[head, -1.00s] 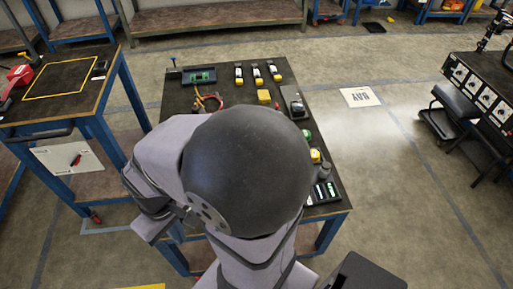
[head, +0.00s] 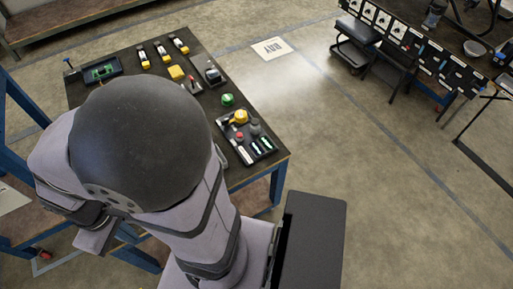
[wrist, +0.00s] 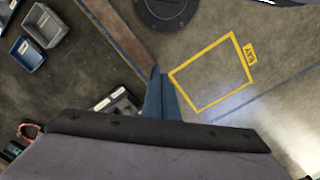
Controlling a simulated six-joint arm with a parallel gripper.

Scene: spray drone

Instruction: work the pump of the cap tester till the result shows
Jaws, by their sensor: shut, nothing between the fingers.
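A black tray (head: 235,152) lies at the front right corner of the workbench in the head view. It carries a yellow cap-like part (head: 240,117), a dark grey round part, a red knob (head: 239,135) and several pale and green strips. It looks like the cap tester; I cannot tell which part is the pump or read any result. My gripper is hidden behind my arm in the head view. In the wrist view my gripper (wrist: 160,90) shows as narrow blue fingers, shut and empty, above the bench edge and floor. The tray is not clearly visible there.
A green round thing (head: 227,99), a grey device (head: 212,74), a yellow block (head: 176,72) and several yellow-and-white bottles (head: 161,50) stand on the bench (head: 115,51). A circuit board tray (head: 101,71) lies at its back left. Open floor lies to the right.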

